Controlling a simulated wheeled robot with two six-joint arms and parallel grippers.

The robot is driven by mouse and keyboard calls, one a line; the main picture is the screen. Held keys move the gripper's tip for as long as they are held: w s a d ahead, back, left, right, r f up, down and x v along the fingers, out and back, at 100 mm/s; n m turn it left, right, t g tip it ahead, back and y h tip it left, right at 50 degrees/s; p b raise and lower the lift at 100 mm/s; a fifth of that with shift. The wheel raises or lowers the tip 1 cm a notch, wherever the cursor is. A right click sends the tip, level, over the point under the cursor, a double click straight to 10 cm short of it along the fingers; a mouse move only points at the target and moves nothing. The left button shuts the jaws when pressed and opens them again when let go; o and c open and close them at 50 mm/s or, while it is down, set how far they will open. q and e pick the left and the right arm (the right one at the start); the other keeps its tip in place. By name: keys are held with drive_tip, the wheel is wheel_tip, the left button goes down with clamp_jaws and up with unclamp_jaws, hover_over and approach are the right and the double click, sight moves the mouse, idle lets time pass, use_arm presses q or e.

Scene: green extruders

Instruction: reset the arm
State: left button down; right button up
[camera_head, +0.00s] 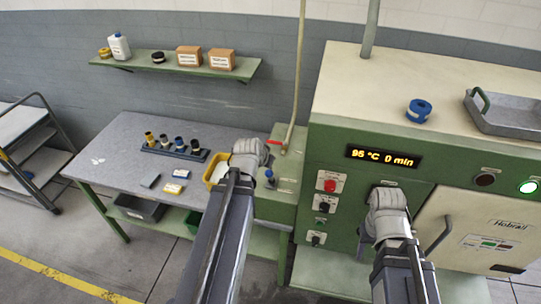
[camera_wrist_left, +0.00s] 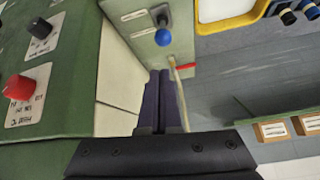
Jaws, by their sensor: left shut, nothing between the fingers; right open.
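My right gripper (camera_head: 386,200) is in front of the green machine's front panel, between the knobs and the white door. It is open and seems empty; its fingers are mostly hidden behind my grey wrist. My left gripper (camera_wrist_left: 164,103) shows in the left wrist view with its dark fingers shut together and nothing between them. In the head view my left wrist (camera_head: 248,158) is above the gap between the grey table and the green side unit, and its fingers are hidden there.
The green machine (camera_head: 330,150) shows "95 °C 0 min". A blue knob (camera_wrist_left: 162,37) and a red-handled pipe (camera_wrist_left: 185,67) are near my left fingers. A yellow tray (camera_head: 215,170) stands on the table (camera_head: 110,150), with several dark cylinders in a rack. A blue tape roll (camera_head: 418,110) lies on the machine.

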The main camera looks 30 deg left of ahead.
use_arm(q)
drive_tip(key=shift+s+r, duration=0.1)
drive_tip(key=shift+s, duration=0.05)
idle(0.3)
drive_tip(key=s+d+f+m+g+b, duration=0.1)
drive_tip(key=s+d+f+g+b, duration=0.1)
drive_tip(key=s+d+f+b, duration=0.2)
drive_tip(key=s+d+f+m+g+b, duration=0.1)
drive_tip(key=s+d+f+g+b, duration=0.2)
drive_tip(key=d+f+b, duration=0.6)
drive_tip(key=s+d+f+m+g+b, duration=0.2)
drive_tip(key=s+d+f+b, duration=0.4)
drive_tip(key=d+f, duration=0.5)
drive_tip(key=d+b, duration=0.1)
drive_tip(key=d, duration=0.1)
drive_tip(key=shift+s+d+g, duration=0.25)
drive_tip(key=shift+d+g, duration=0.05)
drive_tip(key=shift+g, duration=0.1)
